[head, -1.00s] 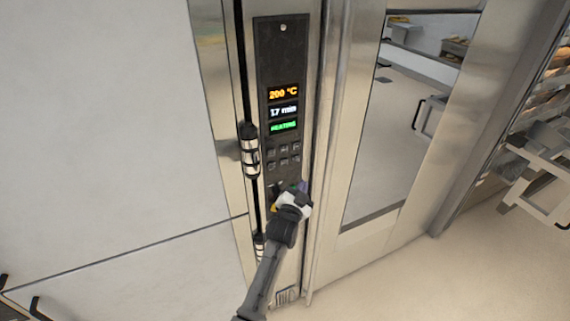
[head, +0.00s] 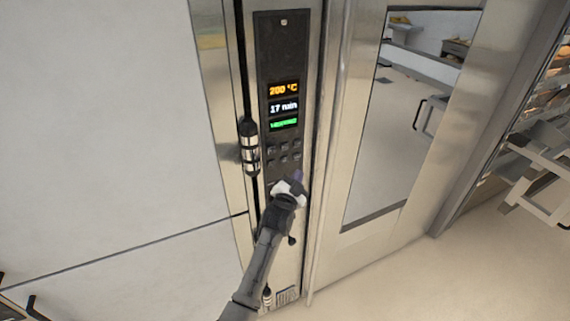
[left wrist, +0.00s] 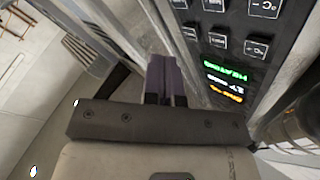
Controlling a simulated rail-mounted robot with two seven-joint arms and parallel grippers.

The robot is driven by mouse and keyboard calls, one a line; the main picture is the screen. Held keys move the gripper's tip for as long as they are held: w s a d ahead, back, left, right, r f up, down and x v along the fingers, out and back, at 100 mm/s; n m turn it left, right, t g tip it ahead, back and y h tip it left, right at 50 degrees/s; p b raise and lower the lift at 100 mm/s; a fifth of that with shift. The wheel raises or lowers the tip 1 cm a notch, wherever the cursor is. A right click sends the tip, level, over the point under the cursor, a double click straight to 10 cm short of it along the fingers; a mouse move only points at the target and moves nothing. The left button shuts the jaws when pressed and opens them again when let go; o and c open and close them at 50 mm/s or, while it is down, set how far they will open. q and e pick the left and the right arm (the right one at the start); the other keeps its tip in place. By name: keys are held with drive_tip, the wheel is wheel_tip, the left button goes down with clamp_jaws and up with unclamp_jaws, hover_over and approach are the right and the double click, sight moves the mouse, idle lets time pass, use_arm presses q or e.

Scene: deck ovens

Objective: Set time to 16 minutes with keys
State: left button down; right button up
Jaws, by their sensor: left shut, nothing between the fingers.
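The dark control panel (head: 281,52) is on the oven front in the head view. Its display (head: 283,106) reads 200 °C in orange and 17 min in white, above a green status line. Small dark keys (head: 284,150) sit in rows below the display. In the left wrist view the keys (left wrist: 220,42) and the display (left wrist: 226,83) appear rotated, and the key labels are hard to read. My left gripper (head: 298,176) is shut and empty, just below the keys. Its fingertips (left wrist: 166,62) look apart from the keys in the wrist view. My right gripper is not in view.
A vertical black rod with metal fittings (head: 250,148) runs beside the panel on the left. The glazed oven door (head: 405,120) is on the right. A rack (head: 540,165) stands at the far right. Floor is clear below the door.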

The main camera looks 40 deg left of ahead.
sight(284, 160)
use_arm(q)
drive_tip(key=shift+w+a+b, duration=0.3)
drive_tip(key=shift+w+a, duration=0.05)
drive_tip(key=shift+a, duration=0.45)
drive_tip(key=shift+w+a+b, duration=0.35)
drive_tip(key=shift+a, duration=0.4)
drive_tip(key=shift+w+a+b, duration=0.3)
drive_tip(key=shift+w+a, duration=0.05)
drive_tip(key=shift+a, duration=0.45)
drive_tip(key=shift+w+a, duration=0.1)
drive_tip(key=shift+a, duration=0.1)
drive_tip(key=shift+a, duration=0.1)
drive_tip(key=shift+w+a, duration=0.1)
drive_tip(key=shift+a, duration=0.05)
idle(0.4)
drive_tip(key=shift+w+a, duration=0.1)
idle(0.4)
